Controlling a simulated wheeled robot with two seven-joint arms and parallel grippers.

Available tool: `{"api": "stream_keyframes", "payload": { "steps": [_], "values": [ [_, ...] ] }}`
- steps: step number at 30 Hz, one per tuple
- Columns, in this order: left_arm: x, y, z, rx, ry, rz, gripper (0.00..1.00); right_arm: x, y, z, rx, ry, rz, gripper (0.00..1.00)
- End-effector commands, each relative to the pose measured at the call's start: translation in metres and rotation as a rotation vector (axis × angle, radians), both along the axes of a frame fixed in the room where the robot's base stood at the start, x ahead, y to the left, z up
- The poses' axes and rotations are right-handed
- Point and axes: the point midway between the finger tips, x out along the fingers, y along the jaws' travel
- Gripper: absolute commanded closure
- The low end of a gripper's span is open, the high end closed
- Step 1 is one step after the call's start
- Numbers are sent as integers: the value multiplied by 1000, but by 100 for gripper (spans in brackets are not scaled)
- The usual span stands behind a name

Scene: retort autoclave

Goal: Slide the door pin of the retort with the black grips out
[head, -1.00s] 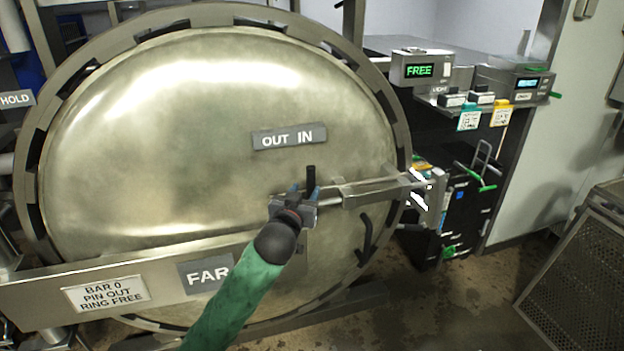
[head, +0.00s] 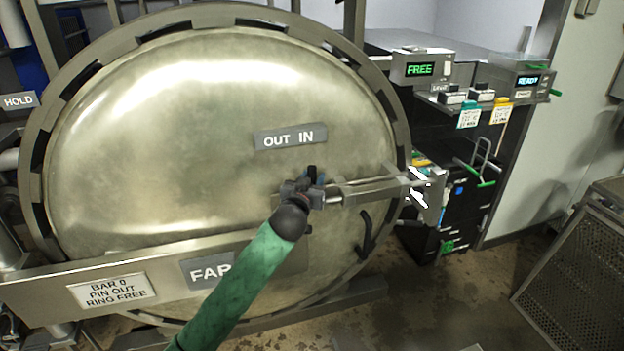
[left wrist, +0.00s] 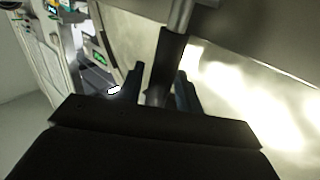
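The pin's upright black grip (head: 311,172) stands in front of the large round retort door (head: 150,150), below the OUT IN plate (head: 290,137). Its silver pin and slide bracket (head: 375,188) run right to the door's rim. My left gripper (head: 314,184) is at the grip and hides its lower part. In the left wrist view, the black grip (left wrist: 172,50) stands between my two fingers (left wrist: 161,88), with narrow gaps showing beside it, so the gripper looks open around it. My right gripper is not in view.
A bar across the door carries a FAR plate (head: 207,271) and a sign reading BAR 0 PIN OUT RING FREE (head: 112,289). A control box (head: 418,70) shows FREE. A perforated metal crate (head: 580,270) stands at the lower right. The floor between is clear.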

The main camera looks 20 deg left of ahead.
Motion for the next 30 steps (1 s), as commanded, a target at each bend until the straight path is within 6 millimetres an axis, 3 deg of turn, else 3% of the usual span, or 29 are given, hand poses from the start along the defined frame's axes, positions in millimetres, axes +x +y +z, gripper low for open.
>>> {"api": "stream_keyframes", "payload": {
  "steps": [1,5,11,24,30],
  "values": [
    [0,0,0,0,0,0,76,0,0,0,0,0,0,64],
    [0,0,0,0,0,0,100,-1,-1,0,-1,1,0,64],
    [-2,2,0,0,1,0,100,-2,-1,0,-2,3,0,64],
    [-42,63,-1,0,3,1,100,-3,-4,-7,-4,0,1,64],
    [-47,70,-1,0,1,0,100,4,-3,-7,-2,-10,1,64]
  ]
}}
